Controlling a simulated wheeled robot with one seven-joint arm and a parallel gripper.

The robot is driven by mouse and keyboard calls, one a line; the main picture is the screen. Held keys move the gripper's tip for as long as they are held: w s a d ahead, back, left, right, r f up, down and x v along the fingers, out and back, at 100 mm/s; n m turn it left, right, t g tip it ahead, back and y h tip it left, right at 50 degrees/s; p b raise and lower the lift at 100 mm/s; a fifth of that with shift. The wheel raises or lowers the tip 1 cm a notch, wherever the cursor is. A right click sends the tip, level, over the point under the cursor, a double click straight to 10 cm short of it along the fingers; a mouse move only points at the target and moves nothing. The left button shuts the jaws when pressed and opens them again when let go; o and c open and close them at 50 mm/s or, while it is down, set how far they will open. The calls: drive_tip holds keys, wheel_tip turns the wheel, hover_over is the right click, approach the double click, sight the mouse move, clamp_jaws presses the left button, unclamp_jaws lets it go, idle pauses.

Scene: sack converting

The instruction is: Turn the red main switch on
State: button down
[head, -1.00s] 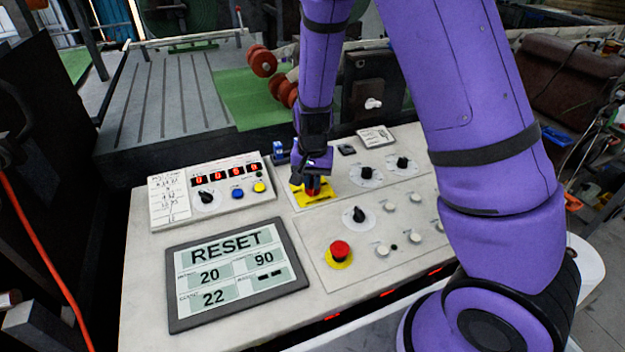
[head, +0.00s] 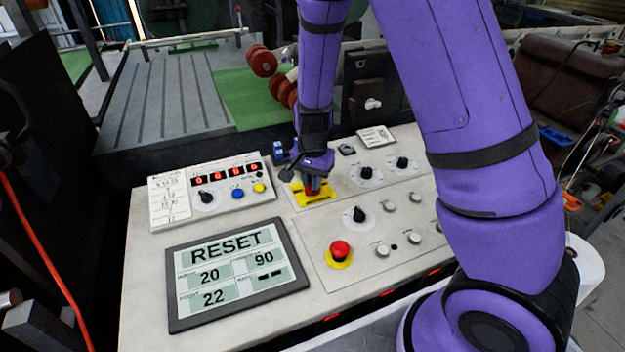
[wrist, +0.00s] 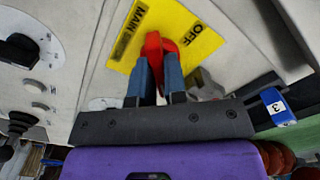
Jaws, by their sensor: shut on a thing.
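The red main switch (wrist: 153,48) sits on a yellow plate (wrist: 200,38) marked MAIN and OFF. In the head view the yellow plate (head: 322,197) lies at the back middle of the control desk, and the switch is mostly hidden behind my gripper. My gripper (head: 311,189) points down onto the plate. In the wrist view its two blue fingers (wrist: 158,82) are shut on the red handle, one at each side. The fingers and handle cover part of the plate, and I cannot tell the exact angle of the switch.
The red mushroom button (head: 340,250) stands in front of the switch. Black knobs, such as one (head: 358,214) at the right, and several grey buttons surround it. A RESET screen (head: 236,272) and a counter box (head: 212,192) lie left. A blue block (wrist: 276,106) is close beside my gripper.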

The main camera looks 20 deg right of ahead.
drive_tip(key=c, duration=1.2)
unclamp_jaws()
drive_tip(key=shift+o, duration=0.2)
wheel_tip(320, 180, up, 11)
drive_tip(key=s+d+r+n+t+y, duration=0.1)
drive_tip(key=s+d+r+n, duration=0.1)
drive_tip(key=s+r, duration=0.5)
drive_tip(key=s+d+r+n+t+y, duration=0.1)
drive_tip(key=s+d+r+n, duration=0.2)
drive_tip(key=r, duration=0.5)
drive_tip(key=s+d+r+n+t+h, duration=0.1)
drive_tip(key=s+r+n, duration=0.1)
drive_tip(key=s, duration=0.5)
drive_tip(key=s+r+n+t+h, duration=0.1)
drive_tip(key=s+r, duration=0.3)
drive_tip(key=s, duration=0.4)
drive_tip(key=shift+d+r+n+t, duration=0.25)
drive_tip(key=shift+d+n+t, duration=0.1)
drive_tip(key=shift+n+t, duration=0.25)
